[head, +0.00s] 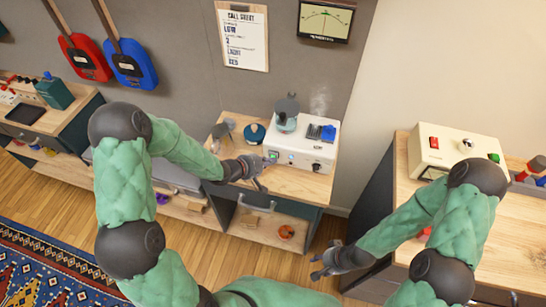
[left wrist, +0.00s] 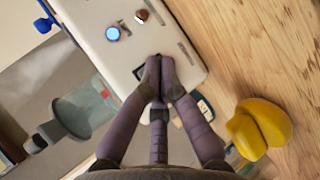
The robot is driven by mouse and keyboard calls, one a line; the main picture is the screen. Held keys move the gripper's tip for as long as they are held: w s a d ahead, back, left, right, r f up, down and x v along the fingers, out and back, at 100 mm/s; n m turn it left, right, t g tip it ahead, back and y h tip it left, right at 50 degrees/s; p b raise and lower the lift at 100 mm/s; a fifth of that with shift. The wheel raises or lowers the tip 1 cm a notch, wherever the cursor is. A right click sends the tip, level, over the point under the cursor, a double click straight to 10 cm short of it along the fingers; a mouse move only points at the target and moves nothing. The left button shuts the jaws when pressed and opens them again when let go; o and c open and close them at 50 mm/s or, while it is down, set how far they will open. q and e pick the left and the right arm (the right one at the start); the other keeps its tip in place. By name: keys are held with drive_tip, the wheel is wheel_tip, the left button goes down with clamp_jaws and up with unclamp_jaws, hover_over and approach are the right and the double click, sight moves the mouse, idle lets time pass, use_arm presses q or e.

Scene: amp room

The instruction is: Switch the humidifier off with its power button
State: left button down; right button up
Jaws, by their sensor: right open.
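The humidifier appears to be the white box (head: 303,150) on the wooden bench, with faint mist above it. Its front has a green-lit switch (head: 273,155), a blue-lit round button (head: 291,160) and a dark knob (head: 316,167). In the left wrist view the white housing (left wrist: 95,12) and blue-ringed button (left wrist: 112,34) show clearly. My left gripper (head: 265,172) is at the left end of the front panel. Its two fingertips (left wrist: 159,62) lie close together over the panel, apart from the blue button; contact is unclear. My right gripper (head: 326,261) is open and empty, low beside the right cabinet.
A grey-teal vessel (head: 287,114) and a blue item (head: 321,132) sit on the white box. A dark blue round object (head: 254,133) stands left of it. A cream box with buttons (head: 450,148) is on the right bench. A yellow object (left wrist: 260,125) lies near my left fingers.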

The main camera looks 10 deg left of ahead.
use_arm(q)
drive_tip(key=shift+w+p, duration=0.35)
drive_tip(key=shift+w, duration=0.05)
drive_tip(key=shift+r, duration=0.1)
drive_tip(key=shift+s, duration=0.1)
drive_tip(key=shift+s+p, duration=0.3)
drive_tip(key=shift+p, duration=0.05)
drive_tip(key=shift+s, duration=0.15)
drive_tip(key=shift+s+a+p, duration=0.15)
drive_tip(key=shift+s+p, duration=0.25)
drive_tip(key=shift+s, duration=2.5)
